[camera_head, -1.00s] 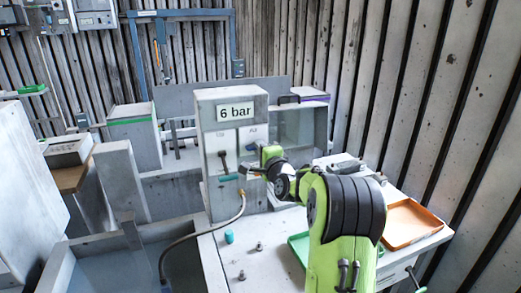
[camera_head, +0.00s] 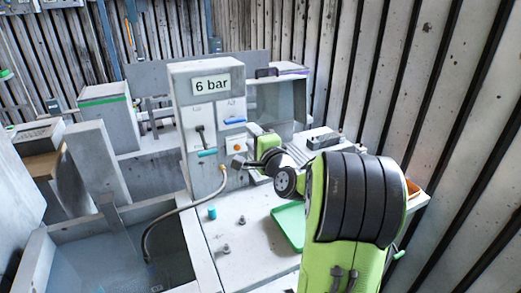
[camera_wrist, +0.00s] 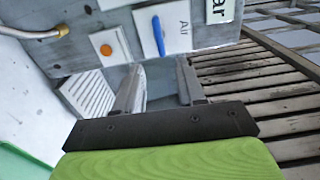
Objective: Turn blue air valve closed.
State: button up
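The blue air valve handle (camera_head: 235,121) lies roughly level on the upper right of the grey cabinet's front panel. In the wrist view the blue handle (camera_wrist: 158,35) sits on a white plate marked "Air", beyond the fingertips. My gripper (camera_head: 238,163) is below the handle, in front of the panel. In the wrist view my gripper (camera_wrist: 160,76) has its two fingers apart with nothing between them. It is not touching the handle.
An orange button (camera_wrist: 106,50) sits beside the valve plate. A teal-ended lever (camera_head: 203,142) is on the cabinet's left side, above a hose fitting (camera_head: 223,171). A teal cylinder (camera_head: 212,212) and a green tray (camera_head: 288,225) are on the bench.

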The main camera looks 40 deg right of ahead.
jog(key=b+v, duration=0.1)
jog(key=v, duration=0.4)
jog(key=shift+s+a, duration=0.1)
jog(key=shift+s, duration=0.25)
jog(key=s+a+f+n+g+y+p, duration=0.1)
jog(key=a+n+g+y, duration=0.15)
jog(key=a+n, duration=0.5)
jog(key=s+a+f+n+g+y+p, duration=0.1)
jog(key=a+n+g+y+p, duration=0.2)
jog(key=a, duration=0.7)
jog(key=s+a+f+n+g, duration=0.1)
jog(key=s+a+n+g, duration=0.2)
jog(key=s, duration=0.7)
jog(key=s+a+f+n+g+p, duration=0.1)
jog(key=s+a+f+n+g, duration=0.1)
jog(key=s+n, duration=0.5)
jog(key=s+a+g+h, duration=0.1)
jog(key=s, duration=0.1)
jog(key=shift+s, duration=0.4)
